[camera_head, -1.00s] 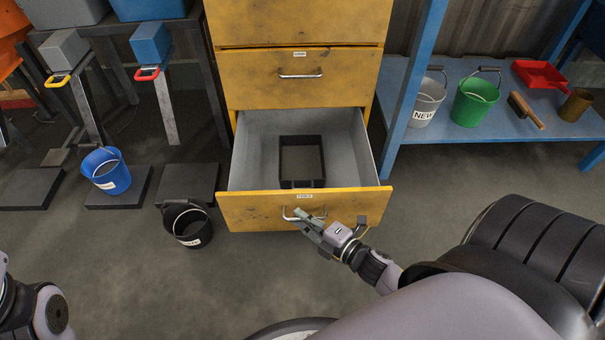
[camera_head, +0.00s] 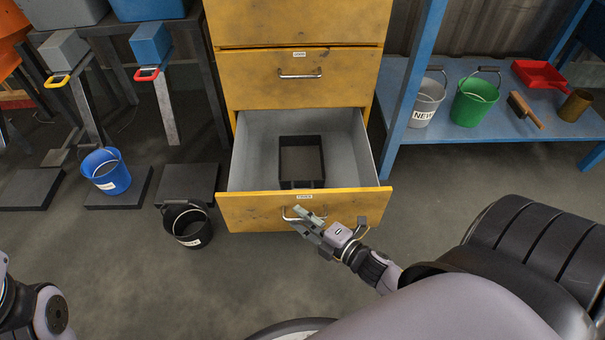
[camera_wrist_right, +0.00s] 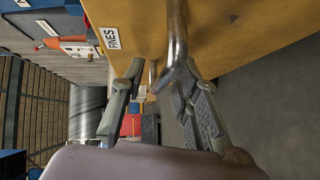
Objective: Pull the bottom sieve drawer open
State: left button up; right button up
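The bottom drawer (camera_head: 262,205) of the yellow cabinet is pulled well out, and its grey inside shows. A black rectangular sieve frame (camera_head: 301,183) lies in it. The drawer front has a curved metal handle (camera_head: 287,212) and a small label. My right gripper (camera_head: 300,217) is at this handle. In the right wrist view, its fingers (camera_wrist_right: 160,76) are spread apart with the metal handle (camera_wrist_right: 177,40) between them, close to the right-hand finger. The label there reads "FINES" (camera_wrist_right: 111,38). Only part of my left arm shows at the lower left; its gripper is out of view.
The drawer above (camera_head: 300,82) is shut. A black bucket (camera_head: 187,224) stands on the floor left of the open drawer, with a blue bucket (camera_head: 106,171) farther left. A blue shelf (camera_head: 470,142) with buckets stands at the right. The floor before the drawer is clear.

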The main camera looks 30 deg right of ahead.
jog(key=v, duration=1.2)
